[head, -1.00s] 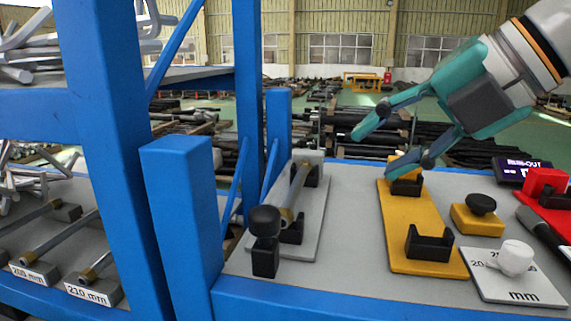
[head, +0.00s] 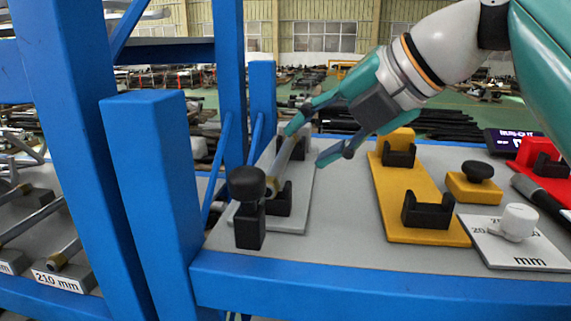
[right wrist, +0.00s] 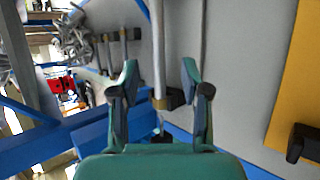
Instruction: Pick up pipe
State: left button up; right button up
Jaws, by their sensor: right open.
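The grey pipe (head: 284,160) with a brass end lies in black cradles on a grey plate (head: 299,216), left of centre on the bench. My right gripper (head: 306,145) is open, and its fingertips are near the pipe's far part in the head view. In the right wrist view the pipe (right wrist: 158,50) runs between the two spread fingers of the gripper (right wrist: 161,68), with a gap on each side. Its brass collar (right wrist: 159,103) shows closer to the palm. I cannot tell the gripper's exact height above the pipe. My left gripper is not in view.
A black-knobbed post (head: 248,215) stands at the plate's near end. A blue upright (head: 150,190) rises to the left. A yellow plate (head: 390,210) with black cradles, a yellow knob block (head: 473,187) and a white dial (head: 518,222) stand to the right. Other pipes lie on the left shelf.

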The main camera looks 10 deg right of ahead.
aim_at(285, 159)
jog(key=x, duration=0.5)
jog(key=shift+a+b, duration=0.15)
jog(key=shift+b, duration=0.25)
grip_shut()
